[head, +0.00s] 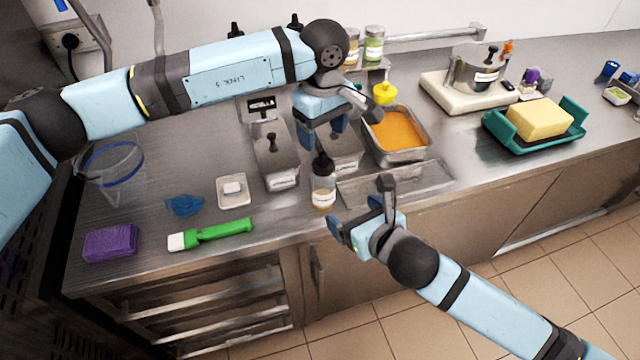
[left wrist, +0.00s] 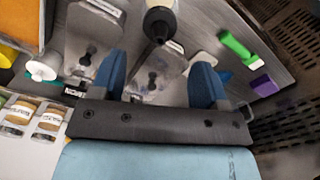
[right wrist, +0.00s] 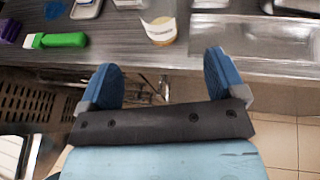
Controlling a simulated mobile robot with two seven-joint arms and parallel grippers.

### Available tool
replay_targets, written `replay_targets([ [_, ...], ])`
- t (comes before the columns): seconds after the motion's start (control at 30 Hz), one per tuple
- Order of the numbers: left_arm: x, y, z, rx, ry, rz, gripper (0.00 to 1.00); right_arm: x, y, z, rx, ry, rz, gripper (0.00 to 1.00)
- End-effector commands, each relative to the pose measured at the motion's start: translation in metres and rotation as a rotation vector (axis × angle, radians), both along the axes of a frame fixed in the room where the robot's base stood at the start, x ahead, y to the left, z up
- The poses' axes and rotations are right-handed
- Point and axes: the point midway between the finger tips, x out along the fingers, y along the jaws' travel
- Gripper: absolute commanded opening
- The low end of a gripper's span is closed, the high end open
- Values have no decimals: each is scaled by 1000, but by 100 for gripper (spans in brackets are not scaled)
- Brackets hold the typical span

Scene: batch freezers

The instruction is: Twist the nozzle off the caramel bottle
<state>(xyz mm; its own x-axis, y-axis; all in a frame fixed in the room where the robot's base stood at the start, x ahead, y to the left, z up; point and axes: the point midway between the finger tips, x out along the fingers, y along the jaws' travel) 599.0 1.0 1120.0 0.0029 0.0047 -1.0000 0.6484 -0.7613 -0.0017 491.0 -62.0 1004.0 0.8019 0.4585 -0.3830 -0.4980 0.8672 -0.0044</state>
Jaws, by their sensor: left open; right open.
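A clear bottle with amber contents low inside, taken as the caramel bottle (head: 323,190), stands upright near the counter's front edge. Its label is too small to read. Its dark nozzle (head: 322,163) is on top; the nozzle also shows in the left wrist view (left wrist: 160,24). My left gripper (head: 324,136) is open, above and behind the nozzle, apart from it. In the left wrist view, the nozzle lies beyond the gap between the fingers. My right gripper (head: 362,208) is open and empty at the counter's front edge, right of the bottle. The bottle's lower part shows beyond its fingers (right wrist: 160,32).
Lidded steel containers (head: 275,160) stand close behind the bottle. A shallow steel tray (head: 425,182) lies to its right, with an orange-filled pan (head: 425,150) behind. A green-handled brush (head: 225,231), white dish (head: 234,200) and purple sponge (head: 110,243) lie left.

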Motion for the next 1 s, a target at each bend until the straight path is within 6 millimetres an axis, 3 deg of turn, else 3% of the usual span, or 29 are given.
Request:
replay_targets([
  [0.6, -1, -1, 0, -5, 3, 1, 69, 88, 51, -41, 5, 3, -1, 89],
  [1.0, -1, -1, 0, -5, 3, 1, 69, 103, 60, -49, 4, 1, -1, 89],
])
